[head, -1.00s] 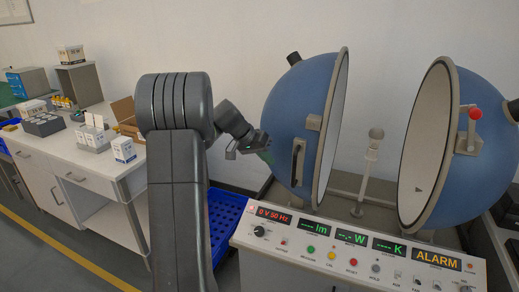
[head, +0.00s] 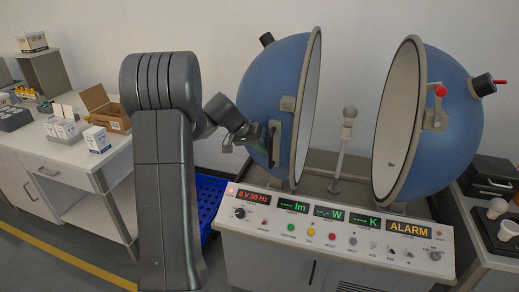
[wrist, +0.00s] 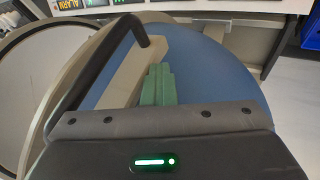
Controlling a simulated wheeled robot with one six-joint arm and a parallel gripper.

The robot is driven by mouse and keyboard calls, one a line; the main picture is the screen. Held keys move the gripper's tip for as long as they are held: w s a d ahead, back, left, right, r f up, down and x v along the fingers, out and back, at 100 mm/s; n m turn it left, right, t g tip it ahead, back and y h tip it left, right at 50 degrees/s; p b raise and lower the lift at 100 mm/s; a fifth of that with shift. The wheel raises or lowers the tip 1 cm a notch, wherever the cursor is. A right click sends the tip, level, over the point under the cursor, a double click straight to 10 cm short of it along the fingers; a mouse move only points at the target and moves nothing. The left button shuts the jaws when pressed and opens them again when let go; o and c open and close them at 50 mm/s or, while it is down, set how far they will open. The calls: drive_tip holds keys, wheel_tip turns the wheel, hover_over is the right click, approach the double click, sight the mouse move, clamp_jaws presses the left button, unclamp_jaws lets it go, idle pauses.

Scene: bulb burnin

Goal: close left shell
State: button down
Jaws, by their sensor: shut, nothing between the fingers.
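The left shell (head: 262,82) is a blue half sphere with a pale rim, standing apart from the right shell (head: 447,132), so the sphere is open. The left shell's dark bar handle (head: 272,145) is on its outer side, and it shows large in the wrist view (wrist: 98,62). My gripper (head: 256,138) is at the left shell beside this handle. In the wrist view its green fingers (wrist: 158,86) are together and empty, just right of the handle bar over the pale mounting plate. I cannot tell whether they touch it.
A lamp post (head: 342,150) stands between the shells. The control panel (head: 330,228) below shows ALARM. A blue crate (head: 210,205) is on the floor near my arm. A bench (head: 60,155) with boxes is at the left.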

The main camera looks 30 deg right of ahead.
drive_tip(key=s+d+b, duration=0.5)
drive_tip(key=s+d, duration=0.5)
drive_tip(key=s, duration=0.2)
drive_tip(key=shift+s+d, duration=0.2)
drive_tip(key=shift+d, duration=0.05)
